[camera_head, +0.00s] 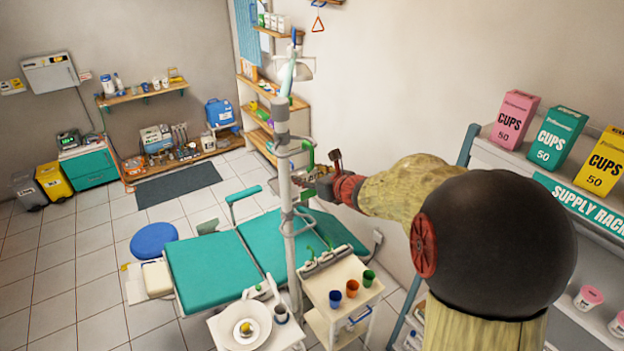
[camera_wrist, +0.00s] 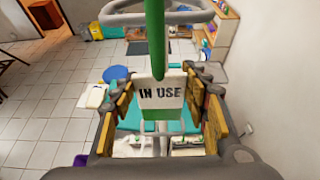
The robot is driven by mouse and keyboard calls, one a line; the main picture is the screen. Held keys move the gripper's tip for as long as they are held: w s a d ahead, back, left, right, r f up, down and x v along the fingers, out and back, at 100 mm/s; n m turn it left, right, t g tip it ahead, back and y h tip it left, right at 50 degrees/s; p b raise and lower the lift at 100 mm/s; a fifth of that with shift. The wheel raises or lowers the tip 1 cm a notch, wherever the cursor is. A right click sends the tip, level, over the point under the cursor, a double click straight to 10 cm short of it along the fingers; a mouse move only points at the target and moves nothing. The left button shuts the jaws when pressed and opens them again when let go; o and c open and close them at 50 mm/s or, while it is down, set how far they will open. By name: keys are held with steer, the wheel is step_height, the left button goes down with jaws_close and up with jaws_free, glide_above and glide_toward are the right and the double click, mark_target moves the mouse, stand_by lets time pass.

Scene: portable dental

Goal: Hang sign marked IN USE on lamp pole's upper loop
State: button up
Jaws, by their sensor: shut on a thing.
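The white sign (camera_wrist: 161,92) with black IN USE lettering sits upright between the fingers of my gripper (camera_wrist: 163,112) in the wrist view. A green hook (camera_wrist: 155,40) rises from the sign and crosses in front of a grey loop (camera_wrist: 118,18). I cannot tell whether the hook is over the loop or only near it. In the head view my gripper (camera_head: 319,183) is beside the white lamp pole (camera_head: 285,190), just below its upper loop (camera_head: 299,147). The green hook (camera_head: 309,156) shows there by the loop. The sign's face is mostly hidden in that view.
A lower grey loop (camera_head: 297,226) is on the pole. Below are a teal dental chair (camera_head: 210,268) and a white cart (camera_head: 345,277) with coloured cups. A supply rack (camera_head: 580,206) stands at the right. The lamp head (camera_head: 303,68) is above the pole.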

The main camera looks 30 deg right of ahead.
steer(key=shift+f+b+x, duration=0.2)
steer(key=shift+b+x, duration=0.35)
steer(key=shift+x, duration=0.8)
steer(key=shift+f+b+x, duration=0.2)
steer(key=shift+b+x, duration=0.35)
steer(key=shift+x, duration=0.75)
steer(key=shift+s, duration=0.15)
steer(key=o, duration=1.2)
steer(key=shift+a, duration=0.1)
steer(key=v, duration=1.2)
